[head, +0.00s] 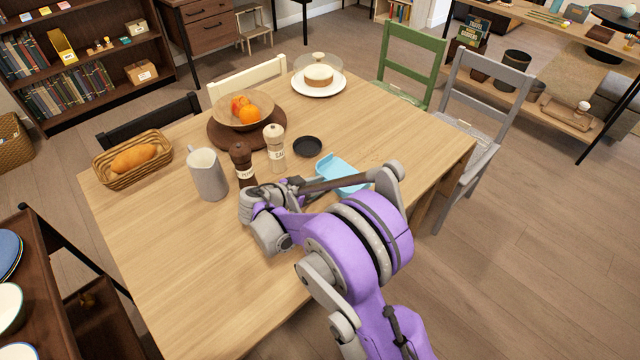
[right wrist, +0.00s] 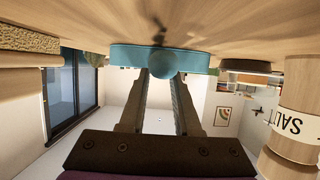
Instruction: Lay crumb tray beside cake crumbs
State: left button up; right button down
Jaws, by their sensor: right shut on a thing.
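The light-blue crumb tray (head: 343,171) is at the right part of the wooden table, partly hidden behind my right arm. It also shows in the right wrist view (right wrist: 120,54), with a rounded handle end facing me. My right gripper (right wrist: 160,76) is shut on the tray at that handle. In the head view my arm hides most of this grip. I cannot tell whether the tray touches the table. Small dark specks that look like cake crumbs (head: 376,159) lie on the wood just past the tray's right side. My left gripper is not in view.
A black coaster (head: 307,146), salt mill (head: 274,149) and pepper mill (head: 242,163) stand left of the tray. The table's right end is clear.

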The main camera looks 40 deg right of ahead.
jog(key=c, duration=0.6)
grip_release()
